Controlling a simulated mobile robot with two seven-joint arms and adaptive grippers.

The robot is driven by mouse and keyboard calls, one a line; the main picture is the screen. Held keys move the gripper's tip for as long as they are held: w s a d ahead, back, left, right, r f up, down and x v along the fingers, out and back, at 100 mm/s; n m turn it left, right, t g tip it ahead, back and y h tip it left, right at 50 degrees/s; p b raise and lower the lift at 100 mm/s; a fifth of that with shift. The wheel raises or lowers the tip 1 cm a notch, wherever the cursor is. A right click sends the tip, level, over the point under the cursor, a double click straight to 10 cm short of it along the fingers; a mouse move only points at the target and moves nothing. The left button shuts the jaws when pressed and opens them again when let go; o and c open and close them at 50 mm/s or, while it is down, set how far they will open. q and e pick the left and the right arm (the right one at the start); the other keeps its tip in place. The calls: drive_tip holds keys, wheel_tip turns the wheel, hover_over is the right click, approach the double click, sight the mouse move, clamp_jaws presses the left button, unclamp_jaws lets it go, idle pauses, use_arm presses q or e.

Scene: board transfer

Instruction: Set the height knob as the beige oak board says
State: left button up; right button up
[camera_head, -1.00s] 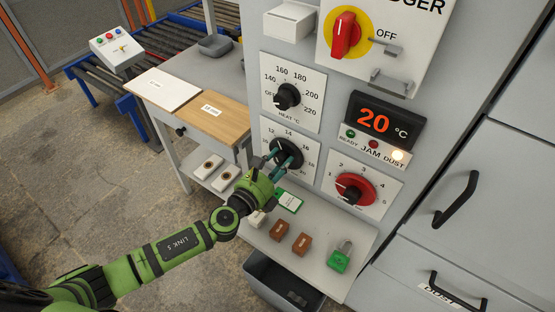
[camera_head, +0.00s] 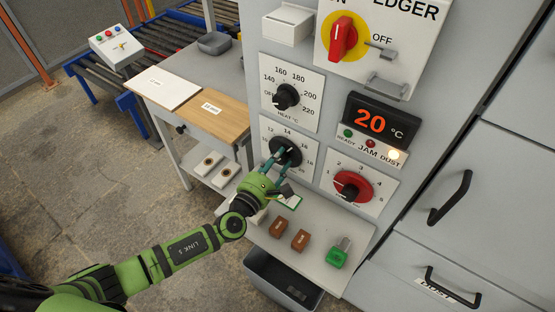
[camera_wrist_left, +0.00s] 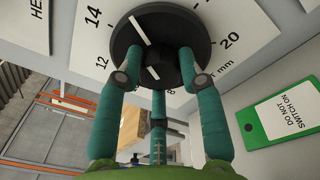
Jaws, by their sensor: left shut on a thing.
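The beige oak board (camera_head: 212,117) lies on the side table, left of the machine. Its small white label is too small to read surely. The height knob (camera_head: 289,148) is a round black knob on a white dial plate below the heat dial. My left gripper (camera_head: 281,161) is shut on the knob, coming from below left. In the left wrist view its teal fingers (camera_wrist_left: 160,70) press against the knob (camera_wrist_left: 160,28). A white pointer line shows on the knob, towards the upper left there. The dial numbers 12, 14 and 20 are readable around it. My right gripper is not seen.
A white board (camera_head: 166,88) lies beside the oak one. The red knob (camera_head: 352,186) is close right of the height dial. Below, a shelf holds brown blocks (camera_head: 278,228), a green padlock (camera_head: 338,255) and a green-edged tag (camera_wrist_left: 282,112). A dark bin (camera_head: 285,285) stands underneath.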

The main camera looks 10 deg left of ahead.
use_arm(q)
drive_tip(key=m, duration=0.6)
drive_tip(key=shift+f+m, duration=0.15)
drive_tip(key=shift+m, duration=0.15)
drive_tip(key=m, duration=0.5)
drive_tip(key=shift+a+t+p, duration=0.1)
drive_tip(key=shift+t+p, duration=0.2)
drive_tip(key=shift+p, duration=0.1)
drive_tip(key=shift+m, duration=0.3)
drive_tip(key=o, duration=1.1)
drive_tip(key=shift+w, duration=0.1)
drive_tip(key=shift+o, duration=0.2)
drive_tip(key=v, duration=1.2)
drive_tip(key=shift+a, duration=0.25)
